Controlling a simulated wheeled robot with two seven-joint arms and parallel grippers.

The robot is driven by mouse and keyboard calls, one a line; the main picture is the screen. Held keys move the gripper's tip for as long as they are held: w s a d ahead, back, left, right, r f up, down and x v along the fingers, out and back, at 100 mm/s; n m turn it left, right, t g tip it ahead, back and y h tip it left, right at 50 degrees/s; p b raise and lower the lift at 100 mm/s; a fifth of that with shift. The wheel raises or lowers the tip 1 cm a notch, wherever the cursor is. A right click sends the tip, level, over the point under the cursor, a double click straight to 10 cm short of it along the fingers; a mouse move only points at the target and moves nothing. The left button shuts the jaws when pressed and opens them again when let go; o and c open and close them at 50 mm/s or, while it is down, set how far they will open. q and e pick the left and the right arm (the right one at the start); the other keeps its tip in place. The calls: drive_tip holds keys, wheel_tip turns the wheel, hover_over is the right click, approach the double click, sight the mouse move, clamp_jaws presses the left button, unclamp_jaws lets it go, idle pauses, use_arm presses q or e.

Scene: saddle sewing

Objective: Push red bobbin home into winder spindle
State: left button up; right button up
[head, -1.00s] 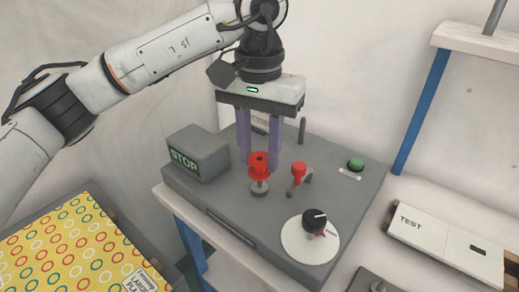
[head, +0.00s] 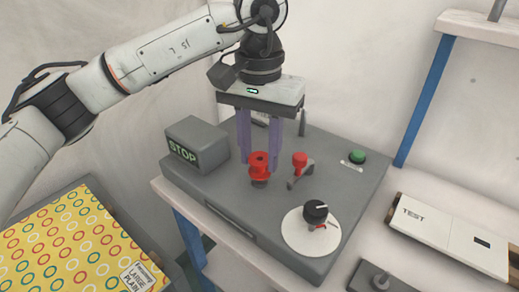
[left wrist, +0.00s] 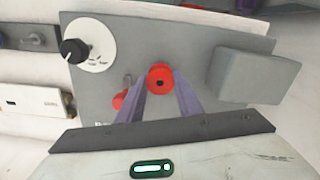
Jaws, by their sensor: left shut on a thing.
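The red bobbin (head: 259,163) sits upright on the winder spindle (head: 259,183), whose dark base shows just below it. In the left wrist view the bobbin (left wrist: 160,80) shows its dark centre hole from above. My left gripper (head: 259,160) points down from above with its purple fingers at the bobbin, shut on it. The fingertips also show at the bobbin's sides in the left wrist view (left wrist: 160,84). The spindle shaft is hidden inside the bobbin. My right gripper is in neither view.
On the grey winder (head: 230,208), a red-topped lever (head: 300,160) stands close right of the bobbin. A black knob (head: 315,210) on a white dial, a green button (head: 357,157) and a STOP box (head: 196,145) are around it. A TEST box (head: 440,228) lies to the right.

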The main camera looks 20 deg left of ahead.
use_arm(q)
drive_tip(key=shift+f+b, duration=0.55)
drive_tip(key=shift+f, duration=0.35)
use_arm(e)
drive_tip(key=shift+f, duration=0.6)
use_arm(q)
drive_tip(key=o, duration=1.2)
drive_tip(key=shift+r, duration=0.85)
wheel_tip(320, 180, up, 9)
drive_tip(key=shift+f+p, duration=0.15)
drive_tip(key=shift+p, duration=0.5)
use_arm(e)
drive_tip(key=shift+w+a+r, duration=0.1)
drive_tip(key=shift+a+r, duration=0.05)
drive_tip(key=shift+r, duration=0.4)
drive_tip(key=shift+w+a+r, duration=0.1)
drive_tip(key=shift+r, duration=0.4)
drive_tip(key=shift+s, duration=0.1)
